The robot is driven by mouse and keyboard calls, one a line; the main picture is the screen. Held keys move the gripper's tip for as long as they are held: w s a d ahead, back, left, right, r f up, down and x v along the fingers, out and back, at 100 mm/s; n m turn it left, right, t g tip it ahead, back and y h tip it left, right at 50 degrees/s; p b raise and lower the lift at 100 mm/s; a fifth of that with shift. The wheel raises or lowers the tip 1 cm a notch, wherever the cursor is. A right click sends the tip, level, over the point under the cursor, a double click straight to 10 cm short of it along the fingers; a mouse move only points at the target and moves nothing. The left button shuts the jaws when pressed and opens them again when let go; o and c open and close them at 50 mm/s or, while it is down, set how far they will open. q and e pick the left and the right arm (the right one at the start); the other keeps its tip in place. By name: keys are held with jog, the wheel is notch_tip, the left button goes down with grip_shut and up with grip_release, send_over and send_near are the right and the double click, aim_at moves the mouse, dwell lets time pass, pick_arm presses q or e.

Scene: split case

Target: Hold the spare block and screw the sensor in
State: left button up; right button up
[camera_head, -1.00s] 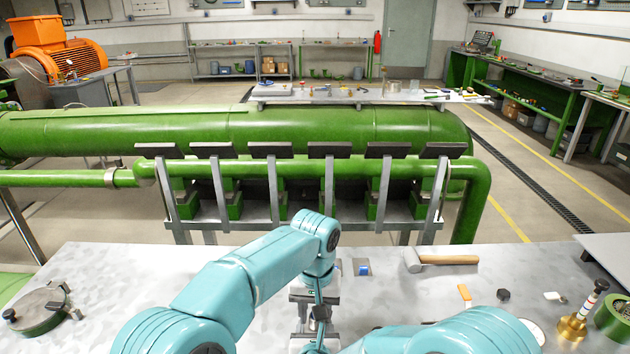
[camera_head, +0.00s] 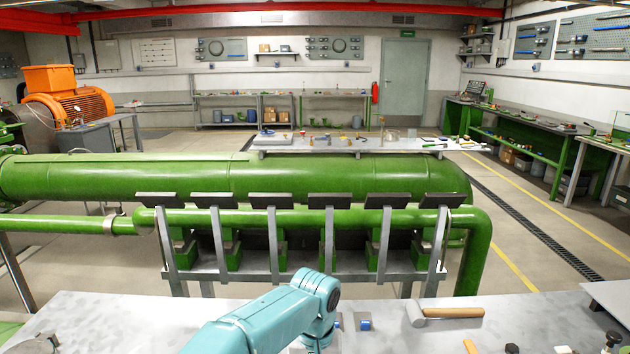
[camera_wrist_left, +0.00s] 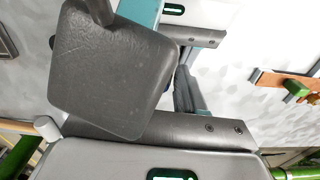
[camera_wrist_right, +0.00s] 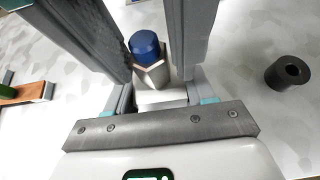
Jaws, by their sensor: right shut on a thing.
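In the right wrist view, my right gripper (camera_wrist_right: 158,65) is shut on the sensor (camera_wrist_right: 148,60), which has a blue rounded cap and a pale hexagonal body. A pale piece lies below the sensor, between the jaws. A second gripper plate shows behind the block, at upper right. In the head view, a teal arm hides both grippers.
A mallet (camera_head: 447,312) and a small blue-topped part (camera_head: 364,322) lie on the grey bench (camera_head: 110,315). A black hollow cylinder (camera_wrist_right: 288,73) stands right of the right gripper. Green pipes (camera_head: 330,215) and a rack stand behind the bench.

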pick_arm(q)
jog(key=shift+r, duration=3)
jog(key=shift+r, duration=0.5)
jog(key=shift+f, duration=3.55)
grip_shut()
grip_release()
jog(key=shift+r, duration=0.15)
